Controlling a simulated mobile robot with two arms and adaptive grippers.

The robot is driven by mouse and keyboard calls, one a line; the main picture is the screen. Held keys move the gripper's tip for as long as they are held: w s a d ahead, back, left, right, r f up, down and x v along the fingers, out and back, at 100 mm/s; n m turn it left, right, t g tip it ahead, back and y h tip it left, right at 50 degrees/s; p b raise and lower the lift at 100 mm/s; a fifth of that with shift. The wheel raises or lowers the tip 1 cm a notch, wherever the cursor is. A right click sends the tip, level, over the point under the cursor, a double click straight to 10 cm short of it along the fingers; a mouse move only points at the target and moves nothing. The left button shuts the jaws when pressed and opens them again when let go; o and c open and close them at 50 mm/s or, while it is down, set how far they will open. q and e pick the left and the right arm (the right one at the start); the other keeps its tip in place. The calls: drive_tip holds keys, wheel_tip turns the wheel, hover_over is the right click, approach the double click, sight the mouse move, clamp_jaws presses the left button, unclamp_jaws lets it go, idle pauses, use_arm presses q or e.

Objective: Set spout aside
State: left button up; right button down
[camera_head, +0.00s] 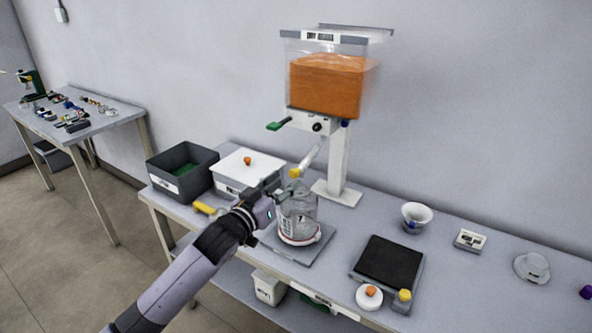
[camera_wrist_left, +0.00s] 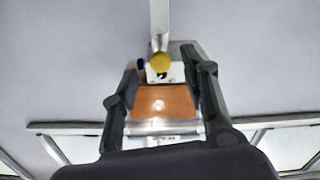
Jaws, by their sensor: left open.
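The spout (camera_head: 308,158) is a slim white tube with a yellow end. It slants below the dispenser (camera_head: 326,85), a clear hopper of orange material on a white post. The yellow end sits just above the mouth of a clear jar (camera_head: 298,212). My left gripper (camera_head: 284,190) is open beside the jar's top, just below and left of the yellow end. In the left wrist view a yellow round part (camera_wrist_left: 160,63), seemingly the spout's end, shows between my open fingers (camera_wrist_left: 163,65). Whether the fingers touch it I cannot tell. My right gripper is not in view.
The jar stands on a grey plate (camera_head: 315,249). A dark bin (camera_head: 183,171) and a white box (camera_head: 246,177) stand at the left. A black-topped scale (camera_head: 388,262), a white bowl (camera_head: 417,215) and small devices are at the right. Bare table lies between them.

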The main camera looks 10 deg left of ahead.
sight(293, 176)
use_arm(q)
drive_tip(key=x, duration=0.6)
clamp_jaws()
idle(0.5)
idle(0.3)
